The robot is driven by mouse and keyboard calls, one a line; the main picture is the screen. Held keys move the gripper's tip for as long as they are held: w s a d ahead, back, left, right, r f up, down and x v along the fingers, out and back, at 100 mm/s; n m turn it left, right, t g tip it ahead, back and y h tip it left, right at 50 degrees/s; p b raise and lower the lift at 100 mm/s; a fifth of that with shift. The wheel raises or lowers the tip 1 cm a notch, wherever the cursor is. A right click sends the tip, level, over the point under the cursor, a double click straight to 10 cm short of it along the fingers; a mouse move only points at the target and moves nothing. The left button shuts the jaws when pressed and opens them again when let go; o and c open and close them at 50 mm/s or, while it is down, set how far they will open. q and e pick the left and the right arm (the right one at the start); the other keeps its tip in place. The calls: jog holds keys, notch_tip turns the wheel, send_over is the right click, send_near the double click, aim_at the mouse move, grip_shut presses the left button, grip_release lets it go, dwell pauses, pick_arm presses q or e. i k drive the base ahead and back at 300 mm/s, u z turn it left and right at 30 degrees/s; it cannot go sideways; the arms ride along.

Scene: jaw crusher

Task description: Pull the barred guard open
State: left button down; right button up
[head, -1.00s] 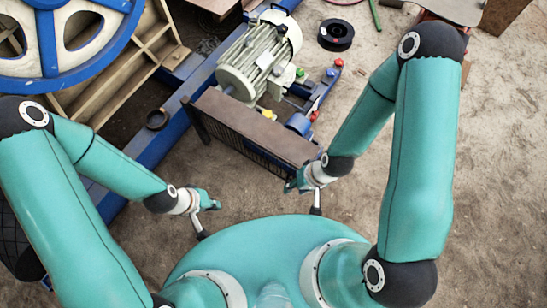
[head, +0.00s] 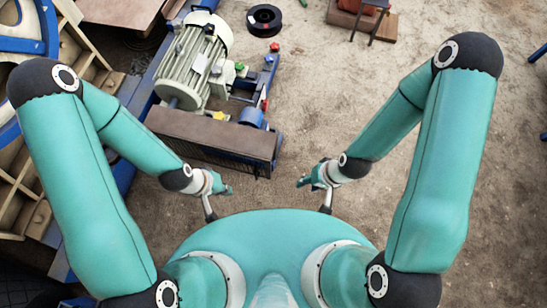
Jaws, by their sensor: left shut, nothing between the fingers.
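The barred guard (head: 205,133) is a brown flat-topped cover with dark vertical bars on its near side, in front of the motor in the head view. My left gripper (head: 224,190) is shut and empty, just on the near side of the guard's right half. I cannot tell its height relative to the guard. My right gripper (head: 304,181) is to the right of the guard, over bare ground and apart from it. Its fingers are too small to read.
A grey-green motor (head: 192,62) stands behind the guard on a blue frame, with a blue cylinder (head: 251,117) at its right. A black reel (head: 264,20) lies farther back. Ground to the right is clear.

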aim_at(258, 145)
jog(key=z, duration=0.7)
jog(key=k, duration=2.1)
jog(key=u, duration=1.2)
jog(key=i, duration=1)
jog(key=z, duration=0.1)
